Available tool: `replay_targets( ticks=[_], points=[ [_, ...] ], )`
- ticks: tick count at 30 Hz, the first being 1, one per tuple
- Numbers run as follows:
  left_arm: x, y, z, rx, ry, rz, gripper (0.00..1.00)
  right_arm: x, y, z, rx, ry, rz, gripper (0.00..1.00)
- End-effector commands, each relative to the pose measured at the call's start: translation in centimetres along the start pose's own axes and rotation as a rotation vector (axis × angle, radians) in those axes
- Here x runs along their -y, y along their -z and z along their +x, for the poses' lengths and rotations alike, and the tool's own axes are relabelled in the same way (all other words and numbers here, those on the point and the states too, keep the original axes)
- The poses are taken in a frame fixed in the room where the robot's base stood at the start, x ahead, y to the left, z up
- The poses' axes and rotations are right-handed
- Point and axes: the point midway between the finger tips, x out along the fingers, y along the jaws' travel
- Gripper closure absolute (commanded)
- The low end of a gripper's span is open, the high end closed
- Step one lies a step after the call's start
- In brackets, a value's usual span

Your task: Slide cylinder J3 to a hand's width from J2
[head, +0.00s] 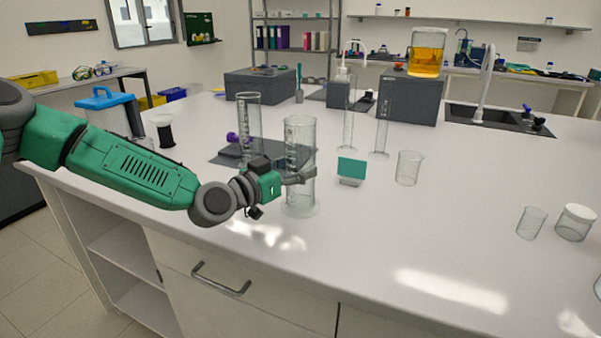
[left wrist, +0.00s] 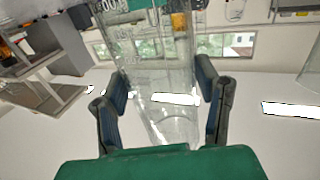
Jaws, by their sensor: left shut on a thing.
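A large clear graduated cylinder (head: 299,140) stands upright near the front of the white bench. My left gripper (head: 300,177) is shut around its lower half. In the left wrist view the cylinder (left wrist: 158,75) sits between the two dark fingers. A second wide clear cylinder (head: 249,125) stands behind it to the left. Two thin clear cylinders (head: 349,120) and (head: 382,125) stand farther back to the right. I cannot read J2 or J3 on any cylinder. My right gripper is not in view.
A small teal-fronted block (head: 351,170) and a clear beaker (head: 409,168) stand right of the held cylinder. A grey mat (head: 228,152) lies behind it. A small beaker (head: 531,223) and a white-lidded jar (head: 575,222) are far right. The front middle of the bench (head: 420,240) is clear.

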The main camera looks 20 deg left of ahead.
Motion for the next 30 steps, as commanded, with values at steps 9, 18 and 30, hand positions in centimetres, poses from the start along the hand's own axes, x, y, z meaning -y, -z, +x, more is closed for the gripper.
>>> replay_targets(
  ticks=[9, 18, 30],
  points=[
    [1.6, -0.6, 0.3, 0.011, 0.003, 0.0, 0.83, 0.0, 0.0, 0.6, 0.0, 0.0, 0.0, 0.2],
    [1.7, -0.6, 0.3, 0.012, 0.003, -0.001, 0.83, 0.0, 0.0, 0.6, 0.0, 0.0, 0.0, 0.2],
    [3.0, -0.7, 0.8, 0.011, 0.003, 0.001, 0.83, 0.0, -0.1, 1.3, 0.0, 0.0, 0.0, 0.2]
  ],
)
